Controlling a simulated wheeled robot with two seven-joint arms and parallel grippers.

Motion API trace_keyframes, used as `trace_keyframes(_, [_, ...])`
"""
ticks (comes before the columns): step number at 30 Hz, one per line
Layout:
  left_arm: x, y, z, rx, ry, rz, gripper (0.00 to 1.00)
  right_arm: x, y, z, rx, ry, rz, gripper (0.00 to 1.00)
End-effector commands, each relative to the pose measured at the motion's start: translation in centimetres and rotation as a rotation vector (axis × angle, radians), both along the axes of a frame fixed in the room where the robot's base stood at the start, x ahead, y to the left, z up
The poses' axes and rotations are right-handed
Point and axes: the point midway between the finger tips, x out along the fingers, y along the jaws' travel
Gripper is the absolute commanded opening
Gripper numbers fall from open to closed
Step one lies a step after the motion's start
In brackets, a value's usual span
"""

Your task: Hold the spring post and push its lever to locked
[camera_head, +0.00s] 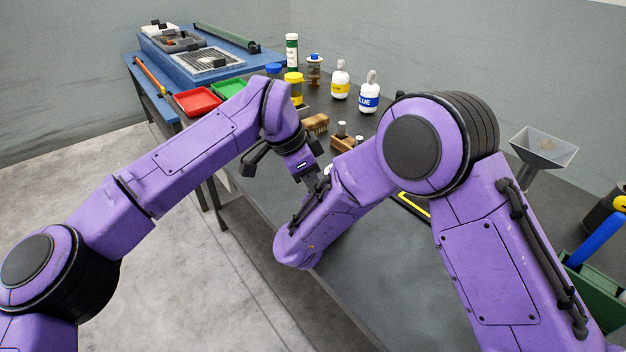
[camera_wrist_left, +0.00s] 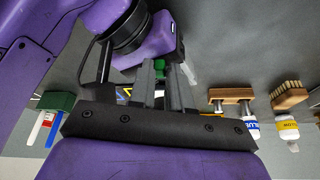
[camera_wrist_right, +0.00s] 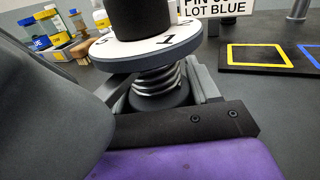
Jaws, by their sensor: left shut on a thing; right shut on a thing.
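The spring post shows in the right wrist view as a white marked dial (camera_wrist_right: 150,44) above a coiled spring (camera_wrist_right: 158,82), with a black cylinder (camera_wrist_right: 140,14) on top. My right gripper (camera_wrist_right: 160,75) is shut around the post below the dial; in the head view my right forearm hides it. My left gripper (camera_head: 313,182) is low over the table beside that forearm. In the left wrist view its fingers (camera_wrist_left: 160,72) are close together at a small green part (camera_wrist_left: 161,70). I cannot tell for sure that this is the lever, nor where the lever points.
A sign (camera_wrist_right: 216,6) and a dark board with a yellow square (camera_wrist_right: 258,56) stand behind the post. White bottles (camera_head: 369,98), a brush (camera_head: 316,123) and red (camera_head: 198,101) and green trays are farther back. A funnel (camera_head: 543,146) and a green bin (camera_head: 600,290) are at right.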

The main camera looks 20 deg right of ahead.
Motion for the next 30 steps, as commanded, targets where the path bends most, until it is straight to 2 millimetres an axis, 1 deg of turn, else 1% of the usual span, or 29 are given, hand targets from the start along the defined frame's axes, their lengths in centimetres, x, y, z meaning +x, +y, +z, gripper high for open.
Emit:
trace_keyframes(1, [-0.39, -0.18, -0.07, 0.001, 0.004, 0.007, 0.00, 0.05, 0.03, 0.00, -0.001, 0.001, 0.002, 0.06])
trace_keyframes(7, [-1.12, -0.47, -0.08, 0.002, 0.005, 0.101, 0.00, 0.07, 0.06, -0.01, -0.001, 0.001, 0.003, 0.06])
trace_keyframes(15, [-1.27, -0.56, -0.08, 0.001, 0.007, 0.108, 0.00, 0.10, 0.10, 0.01, -0.001, 0.001, 0.005, 0.06])
trace_keyframes(16, [-1.28, -0.57, -0.08, 0.001, 0.006, 0.107, 0.24, 0.10, 0.10, 0.01, -0.001, 0.001, 0.005, 0.06])
trace_keyframes(17, [-1.28, -0.58, -0.08, 0.001, 0.006, 0.107, 0.34, 0.10, 0.10, 0.01, -0.001, 0.001, 0.005, 0.06])
trace_keyframes(18, [-1.26, -0.56, -0.08, 0.001, 0.006, 0.107, 0.41, 0.10, 0.10, 0.00, -0.001, 0.001, 0.005, 0.06])
trace_keyframes(30, [-1.15, -0.50, -0.05, 0.002, 0.006, 0.101, 0.41, 0.08, -0.01, 0.00, -0.001, 0.001, 0.002, 0.06])
